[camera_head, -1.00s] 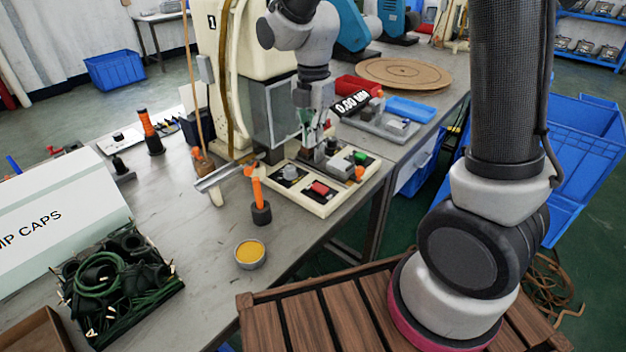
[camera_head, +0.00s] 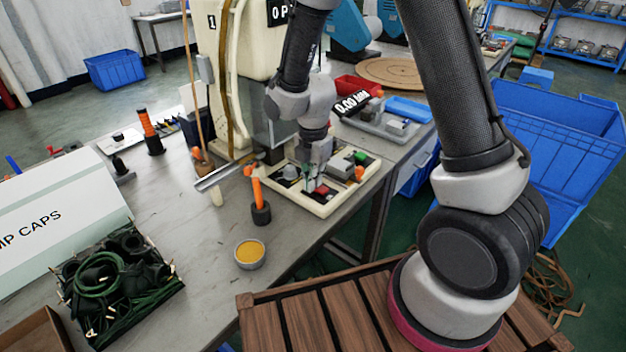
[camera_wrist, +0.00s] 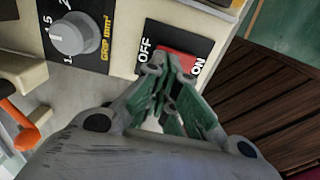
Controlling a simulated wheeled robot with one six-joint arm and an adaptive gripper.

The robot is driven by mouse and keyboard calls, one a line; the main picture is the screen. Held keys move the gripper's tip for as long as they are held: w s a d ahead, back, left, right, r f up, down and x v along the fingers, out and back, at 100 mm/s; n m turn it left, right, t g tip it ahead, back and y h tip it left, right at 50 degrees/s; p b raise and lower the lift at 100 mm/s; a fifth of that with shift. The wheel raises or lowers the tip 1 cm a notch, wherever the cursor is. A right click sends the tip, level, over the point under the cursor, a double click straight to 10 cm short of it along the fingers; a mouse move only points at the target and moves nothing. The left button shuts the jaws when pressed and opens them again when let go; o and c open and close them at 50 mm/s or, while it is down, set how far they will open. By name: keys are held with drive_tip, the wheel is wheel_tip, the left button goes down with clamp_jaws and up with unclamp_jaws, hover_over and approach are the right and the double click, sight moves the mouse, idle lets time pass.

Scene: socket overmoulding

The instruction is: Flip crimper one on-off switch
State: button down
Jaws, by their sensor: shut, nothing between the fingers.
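Crimper one (camera_head: 232,75) is the cream machine marked "1", with its control panel (camera_head: 327,206) on the bench before it. The red on-off switch (camera_wrist: 178,65) sits on a black plate with OFF on its left and ON on its right in the wrist view. My gripper (camera_wrist: 170,68) is shut and empty, its green-padded fingertips over or at the red switch. I cannot tell if they touch it. The fingers hide part of the switch. In the head view my gripper (camera_head: 311,186) points down at the panel and mostly covers the switch.
A grey "GRIP mm²" knob (camera_wrist: 72,33) is left of the switch. An orange-handled tool (camera_head: 259,198) and a bowl of yellow material (camera_head: 249,254) stand on the bench in front. A grey tray (camera_head: 385,125) with a 0.00 display lies behind the panel.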

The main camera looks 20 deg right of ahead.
drive_tip(key=shift+w+a+f+g, duration=0.1)
drive_tip(key=shift+f+g, duration=0.2)
idle(0.4)
drive_tip(key=shift+s+d+r, duration=0.3)
drive_tip(key=shift+s+d, duration=0.15)
drive_tip(key=shift+s, duration=0.2)
drive_tip(key=shift+r, duration=0.1)
wheel_tip(320, 180, up, 14)
drive_tip(key=w+a, duration=0.1)
drive_tip(key=w, duration=0.1)
drive_tip(key=shift+w+a+f, duration=0.2)
drive_tip(key=shift+a+f, duration=0.05)
drive_tip(key=shift+a, duration=0.05)
